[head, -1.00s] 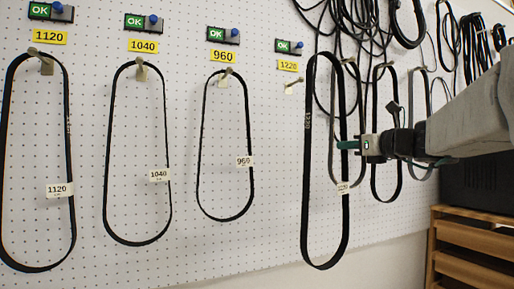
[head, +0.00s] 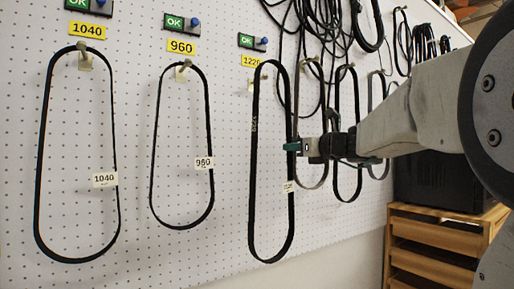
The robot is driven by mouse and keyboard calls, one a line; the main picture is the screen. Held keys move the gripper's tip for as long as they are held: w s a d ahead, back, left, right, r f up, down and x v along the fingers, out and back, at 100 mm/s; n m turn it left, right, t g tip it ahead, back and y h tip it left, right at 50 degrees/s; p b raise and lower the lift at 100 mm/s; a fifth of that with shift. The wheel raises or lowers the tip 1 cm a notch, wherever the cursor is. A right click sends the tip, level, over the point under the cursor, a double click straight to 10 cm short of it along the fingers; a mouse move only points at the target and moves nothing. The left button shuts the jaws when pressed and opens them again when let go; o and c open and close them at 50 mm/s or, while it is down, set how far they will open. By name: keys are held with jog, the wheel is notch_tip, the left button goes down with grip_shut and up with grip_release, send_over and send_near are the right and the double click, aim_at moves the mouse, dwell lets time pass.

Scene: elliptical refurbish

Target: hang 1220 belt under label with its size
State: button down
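The 1220 belt (head: 254,180) is a long black loop hanging upright with a small white tag on its right strand. My gripper (head: 293,147) has green fingertips and is shut on the belt's right strand, partway down. The yellow 1220 label (head: 251,61) is on the pegboard, its right end close behind the belt's top. A peg (head: 251,84) sits below the label, partly hidden by the belt's left strand. The belt's top is slightly above the peg in the picture. I cannot tell whether the loop is around the peg or in front of it.
The 1040 belt (head: 40,170) and 960 belt (head: 153,160) hang on pegs at left under their labels. Several other belts and cables (head: 338,100) hang behind my gripper. A wooden drawer unit (head: 432,245) with a black box (head: 435,180) stands at the right.

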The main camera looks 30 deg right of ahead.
jog(key=shift+d+f+x, duration=0.1)
jog(key=shift+d+x, duration=0.1)
jog(key=shift+x, duration=0.85)
jog(key=shift+d+f+x, duration=0.1)
jog(key=shift+d+x, duration=0.1)
jog(key=shift+x, duration=0.9)
jog(key=shift+d+f+x, duration=0.1)
jog(key=shift+d+x, duration=0.1)
jog(key=shift+x, duration=0.85)
jog(key=shift+w+f, duration=0.4)
jog(key=shift+w, duration=0.2)
jog(key=shift+f, duration=0.35)
jog(key=c, duration=1.5)
grip_release()
jog(key=shift+c, duration=0.2)
